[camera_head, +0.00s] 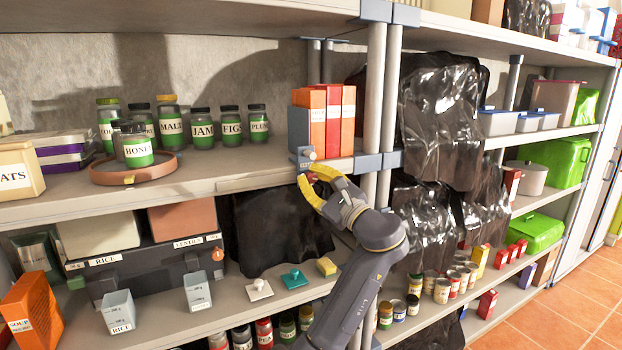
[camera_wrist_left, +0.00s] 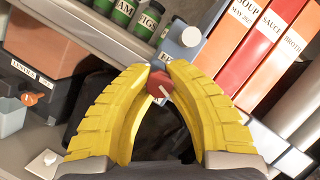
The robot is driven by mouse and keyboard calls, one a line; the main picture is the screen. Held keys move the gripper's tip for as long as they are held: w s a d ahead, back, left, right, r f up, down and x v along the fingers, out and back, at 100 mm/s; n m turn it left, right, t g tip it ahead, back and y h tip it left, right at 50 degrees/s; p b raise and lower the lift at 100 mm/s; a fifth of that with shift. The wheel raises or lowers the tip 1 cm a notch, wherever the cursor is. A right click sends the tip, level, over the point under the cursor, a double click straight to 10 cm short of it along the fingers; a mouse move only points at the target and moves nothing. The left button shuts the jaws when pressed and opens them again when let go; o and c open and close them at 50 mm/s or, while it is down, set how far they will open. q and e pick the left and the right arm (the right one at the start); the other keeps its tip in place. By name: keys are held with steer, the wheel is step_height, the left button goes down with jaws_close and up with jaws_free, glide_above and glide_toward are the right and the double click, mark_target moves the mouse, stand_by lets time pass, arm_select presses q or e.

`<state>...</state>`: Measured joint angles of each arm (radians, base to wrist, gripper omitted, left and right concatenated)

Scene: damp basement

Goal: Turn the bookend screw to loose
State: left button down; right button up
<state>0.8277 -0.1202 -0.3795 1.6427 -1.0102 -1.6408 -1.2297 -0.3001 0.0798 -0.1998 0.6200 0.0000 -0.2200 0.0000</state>
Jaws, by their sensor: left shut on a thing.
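The grey-blue bookend (camera_head: 300,130) stands at the shelf's front edge, left of several red and orange boxes. It has a pale round knob (camera_head: 307,152) and a small label too small to read fully. In the left wrist view the bookend (camera_wrist_left: 178,50) is just beyond my fingertips. A red knob with a white line (camera_wrist_left: 159,84) sits below it, and I take it to be the bookend screw. My left gripper (camera_head: 312,175) has yellow fingers shut on this red knob, which also shows in the head view (camera_head: 313,178). My right gripper is not in view.
Labelled jars (camera_head: 203,128) and a round wooden tray (camera_head: 133,170) are on the same shelf to the left. A grey post (camera_head: 376,90) stands close on the right. Dark plastic sheeting (camera_head: 275,230) hangs below, behind small coloured pieces (camera_head: 294,278) on the lower shelf.

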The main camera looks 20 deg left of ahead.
arm_select(q)
steer(key=shift+r, duration=0.2)
steer(key=c, duration=1.4)
jaws_free()
steer(key=shift+s+d, duration=0.1)
steer(key=shift+s, duration=0.05)
steer(key=shift+c, duration=0.2)
steer(key=o, duration=0.3)
steer(key=shift+f, duration=0.1)
steer(key=v, duration=0.7)
steer(key=shift+d, duration=0.15)
steer(key=shift+s, duration=0.1)
